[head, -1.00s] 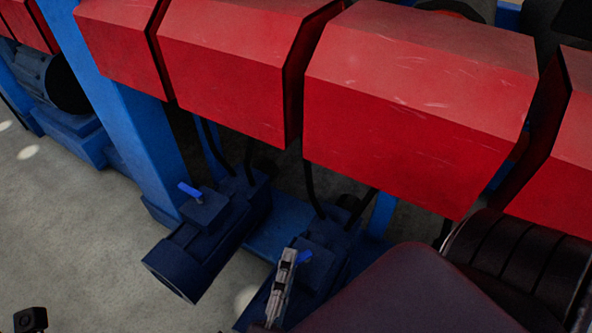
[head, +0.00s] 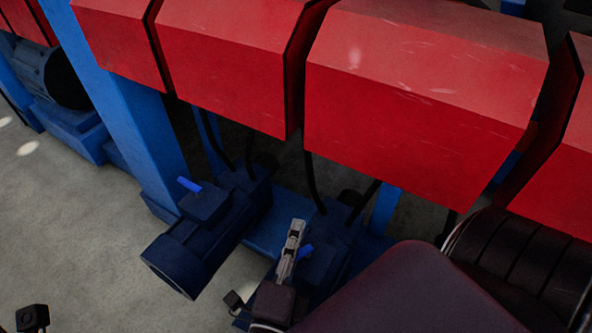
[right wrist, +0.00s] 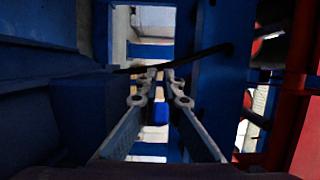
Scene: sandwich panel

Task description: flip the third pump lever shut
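Two dark blue pumps stand below the red panels in the head view. The left pump (head: 190,245) has a bright blue lever (head: 190,185) on top, sticking out to the left. The right pump (head: 335,240) has a similar blue lever (head: 306,251), partly hidden by my right gripper (head: 295,228). In the head view this gripper is seen edge-on, just left of that lever. In the right wrist view its fingers (right wrist: 160,76) stand a narrow gap apart. A blue lever (right wrist: 160,113) shows in line with the gap; contact is unclear.
Large red panels (head: 420,110) overhang the pumps. A blue post (head: 125,120) rises left of them, and black hoses (head: 310,182) hang behind. Grey floor (head: 70,220) is clear at the left. My right arm covers the lower right.

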